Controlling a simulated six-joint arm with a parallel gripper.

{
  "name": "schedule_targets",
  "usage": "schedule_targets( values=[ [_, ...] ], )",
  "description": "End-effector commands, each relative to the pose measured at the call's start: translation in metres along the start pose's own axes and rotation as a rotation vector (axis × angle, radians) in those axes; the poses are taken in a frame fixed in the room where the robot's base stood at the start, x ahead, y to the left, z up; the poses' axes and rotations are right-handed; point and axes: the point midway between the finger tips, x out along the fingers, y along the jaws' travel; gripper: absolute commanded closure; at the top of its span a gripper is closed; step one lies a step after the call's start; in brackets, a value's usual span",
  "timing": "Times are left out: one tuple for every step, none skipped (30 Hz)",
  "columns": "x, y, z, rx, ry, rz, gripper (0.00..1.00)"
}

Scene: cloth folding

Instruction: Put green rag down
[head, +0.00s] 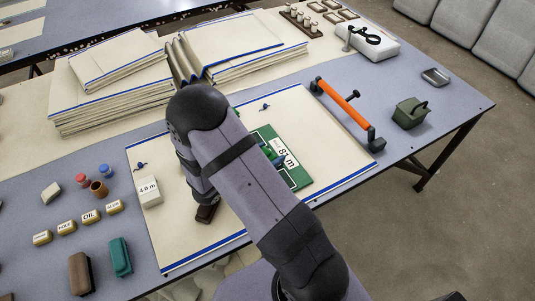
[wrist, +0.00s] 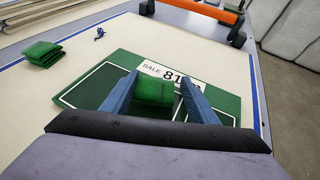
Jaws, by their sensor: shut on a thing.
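A green rag (wrist: 154,92) is between the blue fingers of my gripper (wrist: 156,92) in the wrist view. The gripper is shut on it. The rag is over a green board (wrist: 92,84) with a white label reading "BALE 81" and more that is partly covered. I cannot tell whether the rag touches the board. Another folded green rag (wrist: 42,54) lies on the cream sheet, left of the board. In the head view the board (head: 298,178) shows to the right of my arm, which hides part of it. My gripper (head: 272,156) is only partly visible there.
The cream sheet with blue edges (head: 205,250) lies on the grey table. An orange-handled bar (head: 343,103) stands at its right edge. Stacked cream cloths (head: 115,95) lie behind. A white block (head: 149,192) sits on the sheet's left. Small blocks and bottles stand farther left.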

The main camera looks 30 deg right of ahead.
Motion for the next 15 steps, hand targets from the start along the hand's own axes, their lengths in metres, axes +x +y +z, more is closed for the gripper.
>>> schedule_targets(
  values=[
    [0.0011,0.0000,-0.0026,0.000,0.000,0.000,0.67],
    [0.0014,0.0000,-0.0035,0.000,0.000,0.000,0.67],
    [0.0012,0.0000,-0.0029,0.000,0.000,0.000,0.42],
    [0.0010,0.0000,-0.0024,0.000,0.000,0.000,0.34],
    [0.0010,0.0000,-0.0024,0.000,0.000,0.000,0.28],
    [0.0010,0.0000,-0.0024,0.000,0.000,0.000,0.28],
    [0.0009,0.0000,-0.0023,0.000,0.000,0.000,0.28],
    [0.0009,0.0000,-0.0023,0.000,0.000,0.000,0.28],
    [0.0009,0.0000,-0.0023,0.000,0.000,0.000,0.28],
    [0.0009,0.0000,-0.0023,0.000,0.000,0.000,0.28],
    [0.0009,0.0000,-0.0023,0.000,0.000,0.000,0.28],
    [0.0009,0.0000,-0.0023,0.000,0.000,0.000,0.28],
    [0.0009,0.0000,-0.0022,0.000,0.000,0.000,0.28],
    [0.0008,0.0000,-0.0019,0.000,0.000,0.000,0.28],
    [0.0005,0.0000,-0.0011,0.000,0.000,0.000,0.28]
  ],
)
